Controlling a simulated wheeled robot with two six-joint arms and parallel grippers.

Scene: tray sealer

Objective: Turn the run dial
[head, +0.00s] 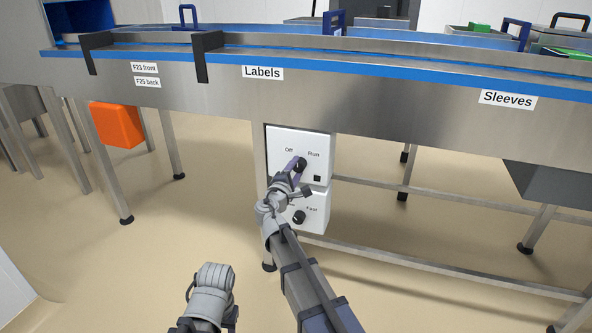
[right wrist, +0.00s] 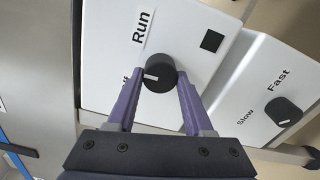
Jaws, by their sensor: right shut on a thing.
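The run dial (head: 300,164) is a round black knob on a white panel (head: 283,140), below the Labels sign, with Off printed to its upper left and Run to its upper right. In the right wrist view the dial (right wrist: 160,72) carries a white pointer mark on the side towards the printed words. The Off label is partly hidden by a finger. My right gripper (head: 297,171) has its purple fingers on either side of the knob, shut on it, as the right wrist view also shows (right wrist: 161,80). Part of my left arm shows at the bottom; its fingers are not visible.
A Slow/Fast dial (head: 299,217) is on a second white box just below. A small black square (right wrist: 211,41) is beside the run dial. The steel conveyor frame (head: 400,115) overhangs the panel. An orange box (head: 118,125) hangs at left. Table legs and low rails stand around.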

